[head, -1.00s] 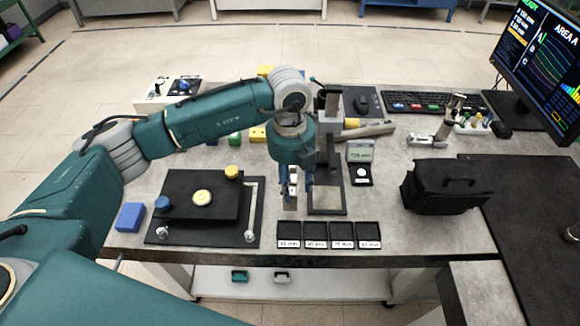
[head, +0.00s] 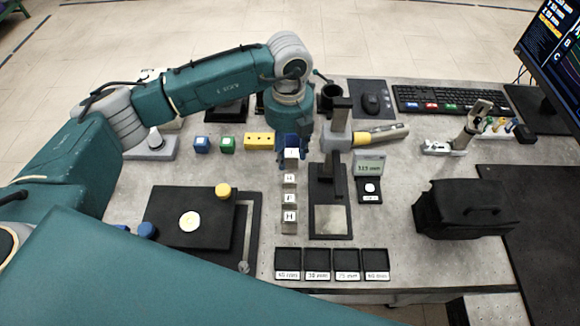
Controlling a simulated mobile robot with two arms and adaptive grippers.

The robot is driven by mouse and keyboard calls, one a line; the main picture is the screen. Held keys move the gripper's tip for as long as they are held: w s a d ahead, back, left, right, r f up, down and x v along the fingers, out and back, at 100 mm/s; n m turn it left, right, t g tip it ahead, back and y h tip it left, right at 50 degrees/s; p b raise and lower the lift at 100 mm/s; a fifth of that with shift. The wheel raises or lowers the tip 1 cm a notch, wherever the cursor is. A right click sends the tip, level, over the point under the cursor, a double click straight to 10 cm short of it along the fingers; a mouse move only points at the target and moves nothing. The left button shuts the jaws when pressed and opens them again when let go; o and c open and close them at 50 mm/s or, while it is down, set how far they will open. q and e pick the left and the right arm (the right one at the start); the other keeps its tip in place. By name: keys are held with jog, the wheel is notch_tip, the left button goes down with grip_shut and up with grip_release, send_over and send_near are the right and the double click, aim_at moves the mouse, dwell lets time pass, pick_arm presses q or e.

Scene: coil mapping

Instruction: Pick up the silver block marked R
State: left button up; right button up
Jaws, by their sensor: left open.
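Several small silver blocks with letters on white faces stand in a column left of the black stand. The nearest block (head: 289,220) seems to read H, and the one behind it (head: 289,199) looks like F or R. A third (head: 289,179) is too small to read surely. The farthest block (head: 292,154) is at my left gripper's fingertips, its letter unclear. I cannot tell for certain which is marked R. My left gripper (head: 292,157) is open and points down at the far end of the column; its fingers are partly hidden. My right gripper is out of view.
Right of the blocks is a black stand (head: 326,186) with a tall post. Black trays (head: 288,258) with mm labels lie in front. A black plate rig (head: 160,218) is left; a small scale (head: 369,167) and black case (head: 466,212) are right.

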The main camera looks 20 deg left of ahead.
aim_at(289, 178)
pick_arm(q)
jog(key=shift+s+d+f+p, duration=0.1)
jog(key=shift+s+f+p, duration=0.15)
jog(key=shift+f, duration=0.3)
jog(key=shift+s+f+p, duration=0.15)
jog(key=shift+s+f, duration=0.1)
jog(key=shift+f, duration=0.3)
notch_tip(289, 178, down, 2)
jog(key=shift+s+f+p, duration=0.15)
jog(key=shift+f+p, duration=0.05)
jog(key=shift+p, duration=0.1)
jog(key=f+p, duration=0.2)
jog(key=f, duration=0.2)
jog(key=shift+d+f, duration=0.2)
jog(key=shift+f, duration=0.4)
jog(key=shift+c, duration=0.2)
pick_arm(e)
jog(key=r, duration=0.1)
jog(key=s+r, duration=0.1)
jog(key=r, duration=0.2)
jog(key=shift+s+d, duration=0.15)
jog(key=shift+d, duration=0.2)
pick_arm(q)
jog(key=c, duration=0.9)
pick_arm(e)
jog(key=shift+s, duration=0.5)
